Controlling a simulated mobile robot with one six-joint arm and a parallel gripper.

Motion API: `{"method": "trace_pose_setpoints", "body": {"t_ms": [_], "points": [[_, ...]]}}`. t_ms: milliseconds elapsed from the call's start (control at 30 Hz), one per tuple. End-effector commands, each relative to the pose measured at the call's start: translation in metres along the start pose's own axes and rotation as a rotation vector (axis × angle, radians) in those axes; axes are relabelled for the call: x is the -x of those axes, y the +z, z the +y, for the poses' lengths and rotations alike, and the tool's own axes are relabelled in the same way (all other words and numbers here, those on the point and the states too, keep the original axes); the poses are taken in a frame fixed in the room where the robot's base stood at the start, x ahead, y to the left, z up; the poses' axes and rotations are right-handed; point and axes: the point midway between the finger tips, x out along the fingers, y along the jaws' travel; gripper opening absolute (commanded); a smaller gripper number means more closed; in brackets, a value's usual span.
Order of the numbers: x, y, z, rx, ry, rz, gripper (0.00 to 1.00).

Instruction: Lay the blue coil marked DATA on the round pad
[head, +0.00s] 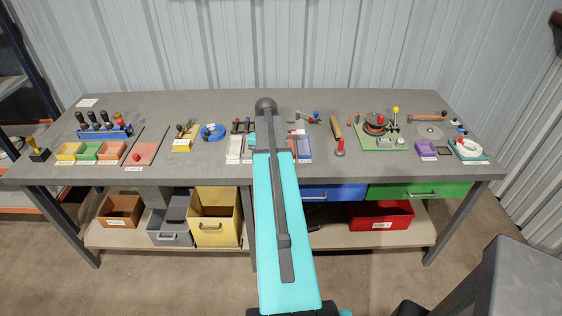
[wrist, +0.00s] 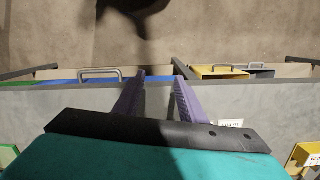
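A blue coil (head: 213,132) lies on the bench left of the middle, beside a yellow block-like fixture; its marking is too small to read. A flat grey round disc (head: 430,132), which looks like the round pad, lies bare near the bench's right end. My gripper (wrist: 161,78) shows in the wrist view with two purple fingers apart and nothing between them, over the grey bench top near its front edge. In the head view my arm hides the gripper. The coil is not in the wrist view.
The grey bench (head: 190,168) holds coloured trays (head: 88,151) at the left, a green board (head: 380,144) with a reel, a purple box (head: 426,150), and a white coil (head: 469,148) close to the disc. A blue drawer (wrist: 100,78) and yellow bin (wrist: 215,72) are below the bench top.

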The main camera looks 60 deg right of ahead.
Motion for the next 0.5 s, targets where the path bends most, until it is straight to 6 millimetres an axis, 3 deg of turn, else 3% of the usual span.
{"method": "trace_pose_setpoints", "body": {"t_ms": [267,500], "points": [[-0.075,0.049,-0.066,0.131,0.041,-0.075,0.37],[-0.153,0.114,-0.119,0.274,0.095,-0.148,0.37]]}}
